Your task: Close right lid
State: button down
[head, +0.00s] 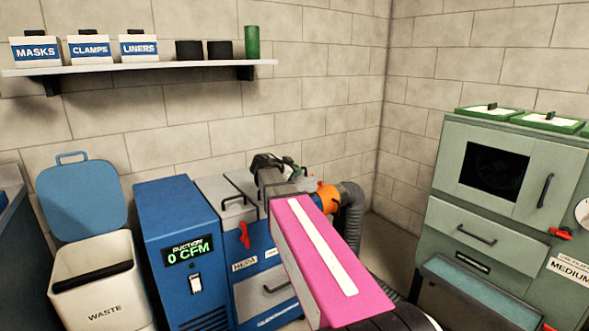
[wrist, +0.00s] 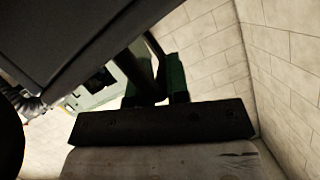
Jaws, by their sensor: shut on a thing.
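The blue filter unit (head: 252,289) stands at the lower middle of the head view, with grey lids on top. The left lid (head: 222,190) lies flat with a dark handle. The right lid (head: 270,180) seems tilted up beside it and is partly hidden by my pink arm; its exact angle is unclear. My gripper (head: 283,166) is at its upper edge. In the wrist view my gripper (wrist: 157,88) has its green-padded fingers shut around a dark bar, apparently the right lid's handle (wrist: 130,66). A large dark panel fills the upper left there, probably the lid.
The blue suction box (head: 178,225) reads 0 CFM and stands left of the unit. A waste bin (head: 97,268) with its blue lid up is further left. A grey hose (head: 352,212) runs on the right. A green cabinet (head: 480,205) stands far right. A shelf (head: 140,68) hangs above.

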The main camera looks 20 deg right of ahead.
jog(key=shift+w+a, duration=0.15)
jog(key=shift+w, duration=0.15)
jog(key=c, duration=1.2)
grip_release()
jog(key=shift+o, duration=0.2)
jog(key=shift+s, duration=0.1)
jog(key=shift+s+a+r, duration=0.15)
jog(key=shift+s+a, duration=0.1)
jog(key=shift+a, duration=0.2)
jog(key=v, duration=0.9)
jog(key=shift+s+a+r, duration=0.1)
jog(key=shift+a, duration=0.2)
